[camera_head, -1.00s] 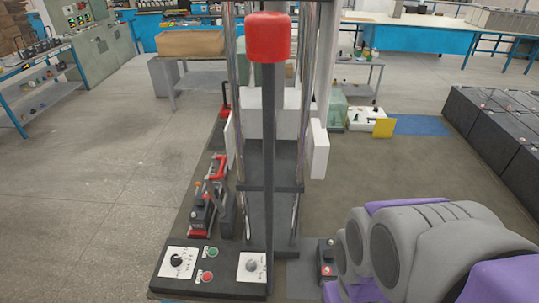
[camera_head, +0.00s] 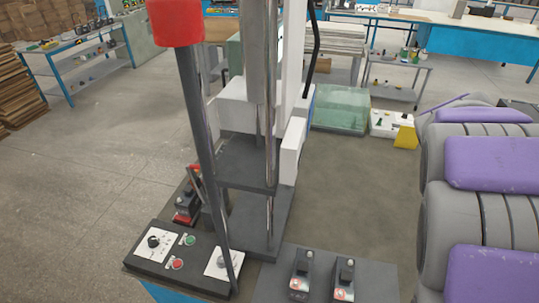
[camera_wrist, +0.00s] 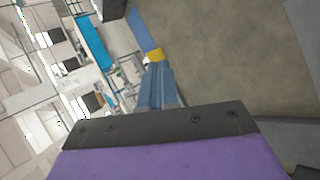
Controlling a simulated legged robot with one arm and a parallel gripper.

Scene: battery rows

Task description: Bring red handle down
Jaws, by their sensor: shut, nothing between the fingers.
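The red handle (camera_head: 176,24) is a red cylinder on top of a tall dark lever (camera_head: 205,130). It stands raised at the upper left of the head view, and its top is cut off by the frame. The lever runs down to the black control base (camera_head: 190,274). My gripper (camera_wrist: 155,68) shows in the wrist view as narrow blue-grey fingers, shut and empty. In the head view my purple and grey arm fills the right side, well apart from the handle; the gripper is out of that frame.
A press frame with dark shelves (camera_head: 243,163) and metal columns stands right behind the lever. Two small batteries (camera_head: 301,275) sit on a dark plate at the front. A glass-sided box (camera_head: 342,112) and a yellow block (camera_head: 404,137) lie behind. Floor at left is clear.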

